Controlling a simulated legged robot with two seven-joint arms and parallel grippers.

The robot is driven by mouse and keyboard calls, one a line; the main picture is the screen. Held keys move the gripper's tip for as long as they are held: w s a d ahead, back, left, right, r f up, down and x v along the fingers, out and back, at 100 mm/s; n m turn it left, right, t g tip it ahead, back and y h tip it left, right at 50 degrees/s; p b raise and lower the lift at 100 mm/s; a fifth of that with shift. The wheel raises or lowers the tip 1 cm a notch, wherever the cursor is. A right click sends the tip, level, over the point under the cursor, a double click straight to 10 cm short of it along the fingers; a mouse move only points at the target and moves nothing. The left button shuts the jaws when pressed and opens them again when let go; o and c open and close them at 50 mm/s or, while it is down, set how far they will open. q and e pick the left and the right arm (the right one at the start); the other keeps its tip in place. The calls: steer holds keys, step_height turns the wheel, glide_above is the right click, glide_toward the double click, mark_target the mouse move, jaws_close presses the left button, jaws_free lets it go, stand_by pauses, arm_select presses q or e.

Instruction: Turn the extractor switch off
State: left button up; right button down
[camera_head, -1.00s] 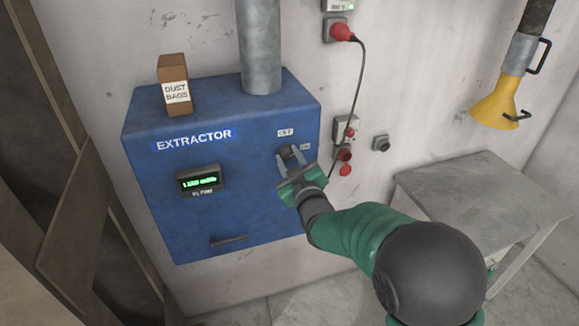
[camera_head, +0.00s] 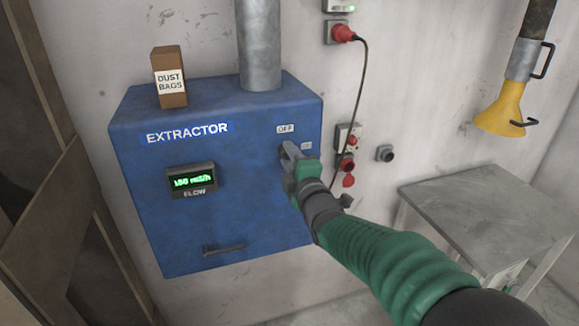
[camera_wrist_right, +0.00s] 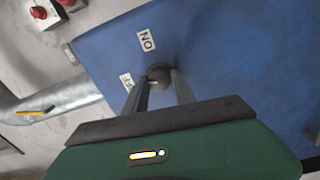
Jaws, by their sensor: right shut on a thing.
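The blue extractor box (camera_head: 250,225) hangs on the wall, with an "OFF" label (camera_head: 286,129) near its upper right. A second small label (camera_head: 307,146) sits right of the gripper. My right gripper (camera_head: 288,150) is at the switch, its fingers hiding most of it in the head view. In the right wrist view the dark round switch knob (camera_wrist_right: 159,73) sits between the two fingertips, and the gripper (camera_wrist_right: 160,88) is shut on it. My left gripper is not in view.
A dust bags box (camera_head: 170,78) stands on the extractor beside a metal duct (camera_head: 260,45). A lit green flow display (camera_head: 192,181) is on the front. Red plugs and a hanging cable (camera_head: 362,90) are to the right. A grey table (camera_head: 490,215) stands lower right.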

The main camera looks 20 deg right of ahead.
steer(key=shift+n+b, duration=1.1)
steer(key=shift+n, duration=0.5)
steer(key=shift+r, duration=0.1)
steer(key=c, duration=1.2)
jaws_free()
steer(key=shift+o, duration=0.7)
steer(key=shift+w+f, duration=0.2)
steer(key=shift+w, duration=0.1)
steer(key=s+p, duration=0.3)
steer(key=s, duration=1.3)
steer(key=shift+s+d+f+p, duration=0.3)
steer(key=shift+s+f+p, duration=0.05)
steer(key=shift+s+f, duration=0.05)
